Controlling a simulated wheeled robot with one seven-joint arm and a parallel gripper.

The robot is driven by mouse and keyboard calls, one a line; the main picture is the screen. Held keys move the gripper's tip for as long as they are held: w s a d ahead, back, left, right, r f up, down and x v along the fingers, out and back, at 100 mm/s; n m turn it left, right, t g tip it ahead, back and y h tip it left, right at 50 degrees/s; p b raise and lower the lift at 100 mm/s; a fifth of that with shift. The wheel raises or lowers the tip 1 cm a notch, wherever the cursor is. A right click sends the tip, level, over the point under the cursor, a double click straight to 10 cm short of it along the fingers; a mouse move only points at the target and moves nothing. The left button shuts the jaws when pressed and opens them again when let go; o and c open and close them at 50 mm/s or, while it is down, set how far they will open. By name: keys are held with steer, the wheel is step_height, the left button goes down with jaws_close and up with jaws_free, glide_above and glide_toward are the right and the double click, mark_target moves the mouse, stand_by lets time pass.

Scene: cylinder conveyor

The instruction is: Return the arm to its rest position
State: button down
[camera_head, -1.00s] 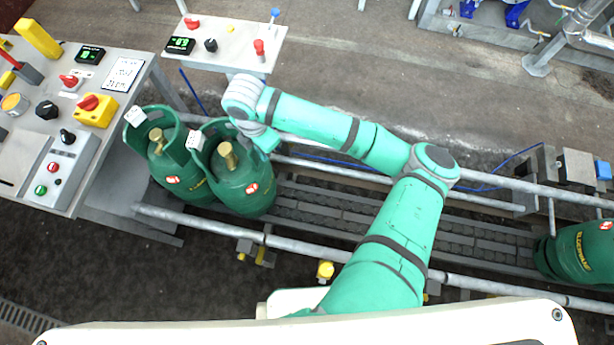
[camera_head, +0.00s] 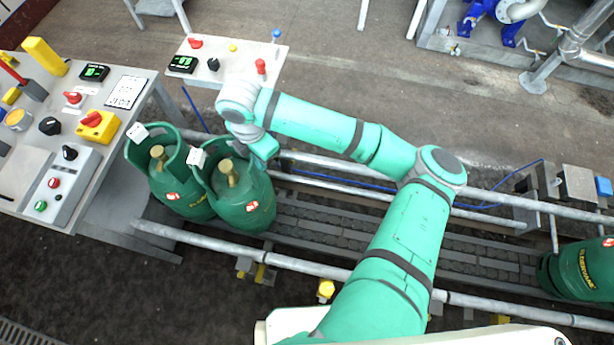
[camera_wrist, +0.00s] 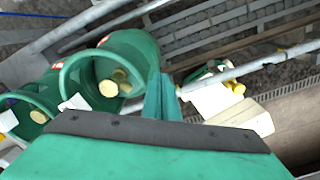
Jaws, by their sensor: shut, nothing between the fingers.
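My arm (camera_head: 310,125) reaches out from the bottom of the head view, bends at the elbow on the right, and runs left over the conveyor. My gripper (camera_head: 264,152) hangs beside the collar of the nearer green gas cylinder (camera_head: 241,202). It also shows in the wrist view (camera_wrist: 162,95), where its fingers are together with nothing between them. That cylinder (camera_wrist: 128,55) stands upright just left of the fingers there. I cannot tell whether they touch its collar. A second green cylinder (camera_head: 170,180) stands upright to its left, with a white tag on its collar.
A control panel (camera_head: 75,130) with knobs and buttons is at the left. A smaller panel (camera_head: 228,62) stands behind the cylinders. Conveyor rails (camera_head: 300,268) run along both sides of the rollers. Another green cylinder (camera_head: 582,268) is at the far right. The rollers between are empty.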

steer(key=s+d+f+m+t, duration=0.1)
steer(key=s+d+f+m, duration=0.2)
steer(key=d, duration=0.4)
steer(key=s+d+f+m+t+y, duration=0.1)
steer(key=d+f+m, duration=0.2)
steer(key=d+f, duration=0.3)
steer(key=s+d+f+m+t, duration=0.2)
steer(key=d+f+m, duration=0.1)
steer(key=d, duration=0.5)
steer(key=s+d+f+m+t, duration=0.1)
steer(key=s+d+f+m, duration=0.25)
steer(key=s, duration=0.45)
steer(key=s+a+r+m+t+y, duration=0.1)
steer(key=s+a+m+t, duration=0.15)
steer(key=s, duration=0.35)
steer(key=s+a+r+m+t+y, duration=0.1)
steer(key=s+a+m+t, duration=0.1)
steer(key=s+m, duration=0.25)
steer(key=s+a+r+m+t+h, duration=0.2)
steer(key=a+r+m+t, duration=0.4)
steer(key=a+r, duration=0.4)
step_height(320, 180, up, 3)
steer(key=shift+s+f+m+h, duration=0.15)
steer(key=shift+s+m+h, duration=0.1)
steer(key=shift+m+h, duration=0.35)
